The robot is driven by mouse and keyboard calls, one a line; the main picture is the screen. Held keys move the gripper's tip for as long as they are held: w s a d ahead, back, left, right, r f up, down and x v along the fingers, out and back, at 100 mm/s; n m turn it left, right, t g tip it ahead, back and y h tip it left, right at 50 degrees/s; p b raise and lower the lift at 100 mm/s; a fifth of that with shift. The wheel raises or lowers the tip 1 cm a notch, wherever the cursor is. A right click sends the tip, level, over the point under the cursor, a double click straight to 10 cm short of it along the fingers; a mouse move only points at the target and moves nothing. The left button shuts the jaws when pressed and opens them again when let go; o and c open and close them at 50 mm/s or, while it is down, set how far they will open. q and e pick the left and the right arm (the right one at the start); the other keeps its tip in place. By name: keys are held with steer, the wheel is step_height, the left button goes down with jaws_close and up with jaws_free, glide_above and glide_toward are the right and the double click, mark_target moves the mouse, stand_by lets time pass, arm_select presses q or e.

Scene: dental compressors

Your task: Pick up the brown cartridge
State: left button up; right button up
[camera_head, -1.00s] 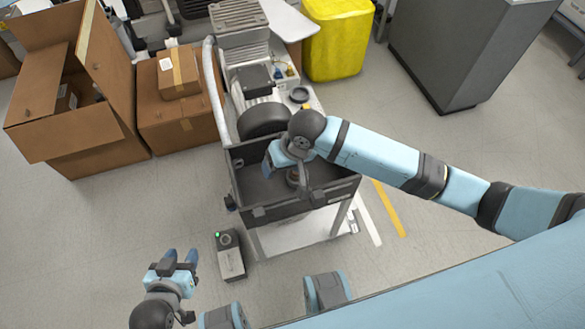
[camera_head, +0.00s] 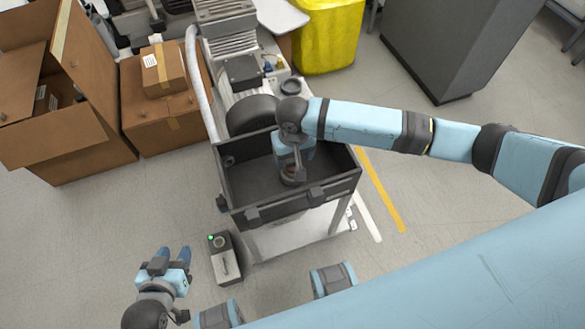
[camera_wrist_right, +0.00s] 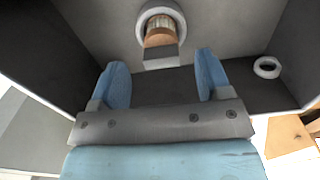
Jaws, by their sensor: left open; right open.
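The brown cartridge (camera_wrist_right: 160,32) shows in the right wrist view inside a dark open bin (camera_head: 338,205). A pale ring surrounds its upper part, and a grey block is at its lower end. My right gripper (camera_wrist_right: 162,72) is open and empty, its two blue fingers apart just short of the cartridge, which lies beyond the gap between them. In the head view my right gripper (camera_head: 292,168) reaches down into the bin and hides most of the cartridge. My left gripper (camera_head: 172,256) is open and empty, low at the left, outside the bin.
The bin's walls surround my right gripper; a second pale ring (camera_wrist_right: 267,67) is in it. Behind stands compressor machinery (camera_head: 240,72). Cardboard boxes (camera_head: 165,125) are at the left, a yellow bin (camera_head: 328,38) behind. A small grey device (camera_head: 225,260) stands near my left gripper.

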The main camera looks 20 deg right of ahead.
mark_target(293, 160)
steer(key=f, duration=0.1)
steer(key=f+b, duration=0.1)
steer(key=f, duration=0.3)
steer(key=shift+w, duration=0.25)
steer(key=c, duration=1)
